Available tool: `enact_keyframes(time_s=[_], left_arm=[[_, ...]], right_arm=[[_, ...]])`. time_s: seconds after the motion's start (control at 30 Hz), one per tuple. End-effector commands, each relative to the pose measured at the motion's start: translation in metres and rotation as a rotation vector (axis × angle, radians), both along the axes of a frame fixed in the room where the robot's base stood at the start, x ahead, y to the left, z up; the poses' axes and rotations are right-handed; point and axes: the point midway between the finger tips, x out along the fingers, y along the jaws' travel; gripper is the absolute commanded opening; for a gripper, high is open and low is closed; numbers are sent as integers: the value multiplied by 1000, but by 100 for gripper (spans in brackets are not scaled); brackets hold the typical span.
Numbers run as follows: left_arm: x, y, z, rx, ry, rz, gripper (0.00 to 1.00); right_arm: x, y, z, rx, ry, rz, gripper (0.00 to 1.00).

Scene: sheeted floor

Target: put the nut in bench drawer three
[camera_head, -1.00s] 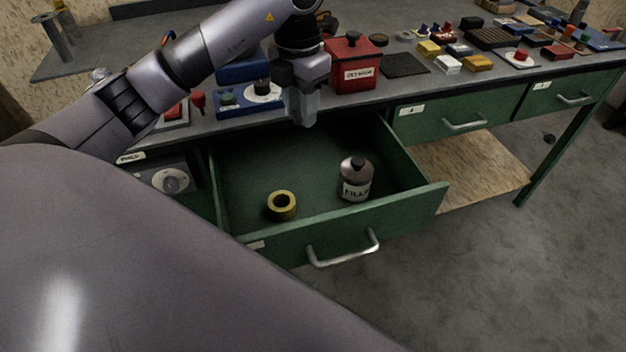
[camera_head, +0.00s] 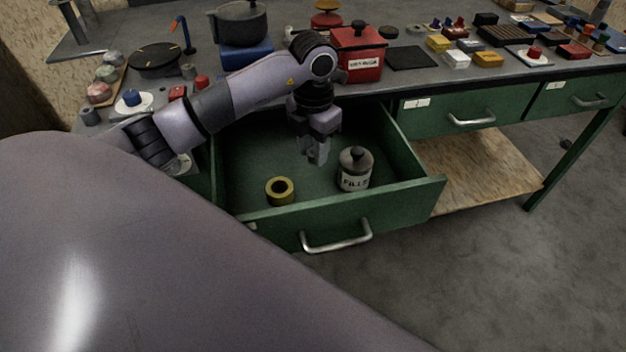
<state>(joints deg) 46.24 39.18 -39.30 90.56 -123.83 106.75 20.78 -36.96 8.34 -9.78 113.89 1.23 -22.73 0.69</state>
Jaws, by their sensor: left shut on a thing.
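The open green drawer (camera_head: 262,228) extends from the bench, front handle toward me. My left gripper (camera_head: 316,158) points down over the inside of the drawer, behind and left of the jar. It is shut on a small grey thing, which I take to be the nut; the fingers hide most of it, so its shape is unclear. My right gripper is not in view.
A yellow ring (camera_head: 280,191) and a lidded jar (camera_head: 355,169) stand inside the drawer. A red box (camera_head: 358,54) and small blocks are on the bench top. Two shut drawers (camera_head: 468,108) (camera_head: 580,96) are at the right. The drawer floor's left part is free.

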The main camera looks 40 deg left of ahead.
Motion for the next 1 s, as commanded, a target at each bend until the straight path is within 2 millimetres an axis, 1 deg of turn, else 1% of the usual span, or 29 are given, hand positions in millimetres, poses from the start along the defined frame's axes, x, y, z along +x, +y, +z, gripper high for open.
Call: enact_keyframes(time_s=[0.03, 0.1, 0.2, 0.47, 0.67, 0.73, 1.0], left_arm=[[-1, -1, -16, -1, 5, 1, 2], [-1, 0, -31, -1, 3, 1, 2], [-1, 0, -48, 0, 2, 1, 2], [0, 0, -67, 0, 0, 0, 2], [0, -1, -97, -2, 2, 0, 2], [0, 0, -102, 0, -1, 0, 2], [0, 0, -103, 1, -2, 0, 2]], right_arm=[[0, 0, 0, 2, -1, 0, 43], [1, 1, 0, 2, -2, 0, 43], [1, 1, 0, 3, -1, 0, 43], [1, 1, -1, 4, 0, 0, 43], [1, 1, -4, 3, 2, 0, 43], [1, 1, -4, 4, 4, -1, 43], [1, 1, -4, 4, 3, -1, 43]])
